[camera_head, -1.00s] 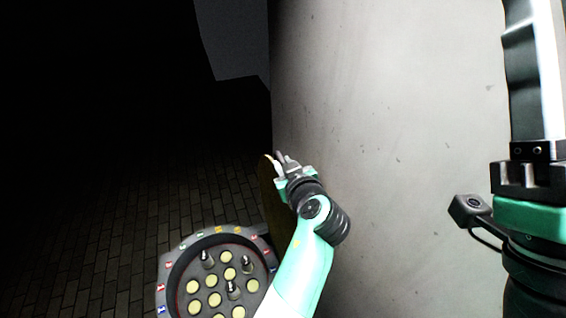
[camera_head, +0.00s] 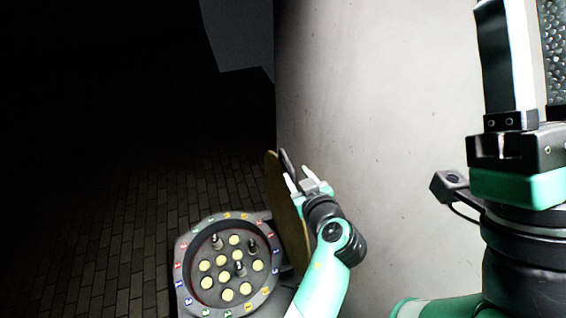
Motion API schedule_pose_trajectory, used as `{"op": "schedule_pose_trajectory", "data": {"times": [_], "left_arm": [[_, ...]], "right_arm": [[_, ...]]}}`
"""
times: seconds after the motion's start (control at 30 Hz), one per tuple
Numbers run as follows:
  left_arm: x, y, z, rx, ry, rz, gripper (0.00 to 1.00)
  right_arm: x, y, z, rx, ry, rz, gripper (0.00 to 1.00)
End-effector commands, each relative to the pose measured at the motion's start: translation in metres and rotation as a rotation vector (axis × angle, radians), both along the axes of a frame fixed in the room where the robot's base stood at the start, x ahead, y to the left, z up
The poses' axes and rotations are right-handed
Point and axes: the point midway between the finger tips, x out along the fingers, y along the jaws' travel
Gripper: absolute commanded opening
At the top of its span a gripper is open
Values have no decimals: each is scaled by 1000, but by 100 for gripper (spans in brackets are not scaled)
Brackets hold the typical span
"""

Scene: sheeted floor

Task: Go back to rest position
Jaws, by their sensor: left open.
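My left gripper (camera_head: 298,174) is at the middle of the view, its two pale fingers apart with a gap between them. It is beside the upper edge of a tan round panel (camera_head: 285,205) that stands on edge. A dark, narrow thing (camera_head: 287,162) shows just past the fingertips; I cannot tell what it is or whether they touch it. My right gripper (camera_head: 508,60) is large and close at the right edge, a dark and white part pointing up. Its fingertips are cut off or unclear.
A grey round container (camera_head: 183,250) with coloured marks on its rim stands lower left of the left gripper. It holds several yellow discs and dark upright pegs. A pale curved wall (camera_head: 400,130) fills the right. Dark paved floor (camera_head: 110,240) lies open at left.

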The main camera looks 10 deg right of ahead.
Motion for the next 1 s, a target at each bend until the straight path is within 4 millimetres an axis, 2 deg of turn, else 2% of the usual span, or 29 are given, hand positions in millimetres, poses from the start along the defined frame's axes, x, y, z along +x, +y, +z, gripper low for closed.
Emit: {"op": "schedule_pose_trajectory", "data": {"times": [0.03,0.2,0.63,0.7,0.77,0.87,0.93,1.0], "left_arm": [[-4,-5,6,1,1,-8,47],[-8,-12,6,1,-1,-19,47],[-8,-12,5,0,0,-18,47],[-5,-7,5,0,-1,-10,47],[0,6,4,2,1,10,47],[16,46,-6,10,12,72,47],[32,87,3,-13,-15,137,47],[48,131,26,-87,-72,204,47]], "right_arm": [[0,0,8,0,1,0,50],[0,0,10,0,2,0,50],[0,0,9,0,2,0,50],[0,0,9,0,1,0,50],[0,0,9,0,1,0,50],[0,0,9,0,1,0,50],[0,0,9,0,1,0,50],[0,0,9,0,1,0,50]]}}
